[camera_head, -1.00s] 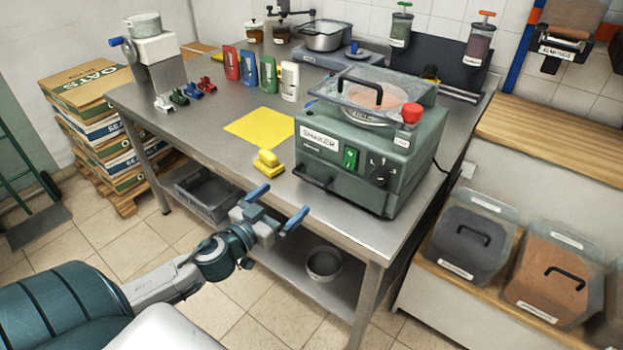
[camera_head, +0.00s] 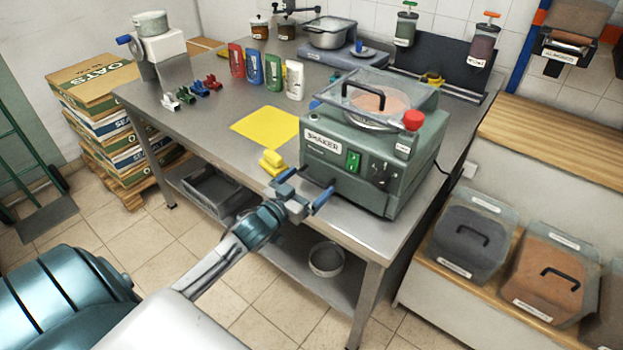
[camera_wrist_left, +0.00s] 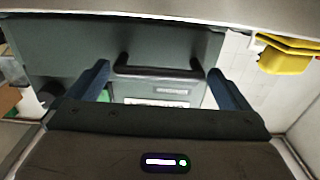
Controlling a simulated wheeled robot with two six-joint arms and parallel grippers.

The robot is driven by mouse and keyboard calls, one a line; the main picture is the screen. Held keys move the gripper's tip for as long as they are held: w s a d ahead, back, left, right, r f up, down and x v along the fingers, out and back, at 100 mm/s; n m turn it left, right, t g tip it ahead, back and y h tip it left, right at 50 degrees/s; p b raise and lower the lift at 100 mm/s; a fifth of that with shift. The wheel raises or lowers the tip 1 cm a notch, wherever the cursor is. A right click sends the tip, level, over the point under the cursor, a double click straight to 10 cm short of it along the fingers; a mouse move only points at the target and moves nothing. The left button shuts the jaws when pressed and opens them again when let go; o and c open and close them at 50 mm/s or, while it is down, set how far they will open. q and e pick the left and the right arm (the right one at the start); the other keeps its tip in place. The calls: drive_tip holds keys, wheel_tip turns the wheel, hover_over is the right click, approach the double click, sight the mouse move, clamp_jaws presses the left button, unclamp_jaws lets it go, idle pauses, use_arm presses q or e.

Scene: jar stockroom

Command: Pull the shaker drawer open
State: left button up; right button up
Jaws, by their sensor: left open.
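The shaker (camera_head: 370,160) is a green-grey machine at the table's front edge, with a label, green switch, black knob and clear lid. Its drawer is low on the front and appears shut. In the left wrist view the drawer's black bar handle (camera_wrist_left: 158,71) lies between the fingers, with a gap at each side. My left gripper (camera_head: 304,189) is open and empty in front of the drawer, its blue fingers on either side of the handle. In the head view the gripper mostly hides the handle. My right gripper is out of view.
A yellow clamp-like object (camera_head: 272,162) sits close left of the gripper, also seen in the left wrist view (camera_wrist_left: 285,57). The steel table (camera_head: 215,140) has a lower shelf holding a grey bin (camera_head: 212,190).

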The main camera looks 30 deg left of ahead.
use_arm(q)
drive_tip(key=shift+w+d, duration=0.1)
drive_tip(key=shift+w, duration=0.95)
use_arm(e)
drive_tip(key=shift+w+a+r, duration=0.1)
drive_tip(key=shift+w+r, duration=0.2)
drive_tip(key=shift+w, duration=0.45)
use_arm(q)
drive_tip(key=c, duration=1.1)
drive_tip(key=shift+o, duration=0.2)
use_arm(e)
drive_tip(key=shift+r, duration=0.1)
